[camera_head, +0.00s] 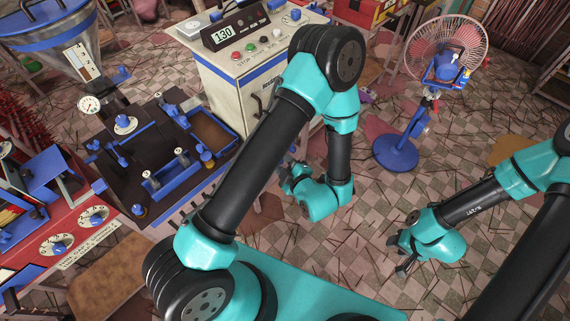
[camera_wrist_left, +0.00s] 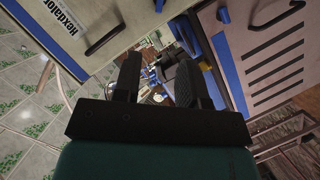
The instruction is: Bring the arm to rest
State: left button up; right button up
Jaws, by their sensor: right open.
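My left arm, teal and black, arches up from the lower left of the head view and bends back down. Its gripper (camera_head: 288,176) hangs over the floor, right of the dark extruder machine. In the left wrist view its two dark fingers (camera_wrist_left: 158,82) stand apart with nothing between them. My right arm comes in from the right edge. Its gripper (camera_head: 402,262) points left, low over the tiled floor, and is open with no object seen in it.
The extruder machine (camera_head: 122,160) with blue fittings stands at left. A cream control cabinet (camera_head: 226,82) with a display reading 130 is behind it. A blue-based fan (camera_head: 396,153) stands at right. The tiled floor (camera_head: 340,255) between the grippers is strewn with thin sticks.

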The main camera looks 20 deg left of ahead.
dwell(0.5)
pick_arm(q)
notch_tip(320, 180, down, 10)
jog(key=w+a+m+g+h, duration=0.2)
jog(key=a+m+h, duration=0.1)
jog(key=m+h, duration=0.55)
jog(key=s+f+m+g+h, duration=0.2)
jog(key=s+m+g+h, duration=0.4)
jog(key=m, duration=0.4)
jog(key=shift+s+f+h, duration=0.4)
jog(key=shift+s+h, duration=0.35)
jog(key=shift+s, duration=0.45)
jog(key=shift+a, duration=0.1)
jog(key=shift+c, duration=0.3)
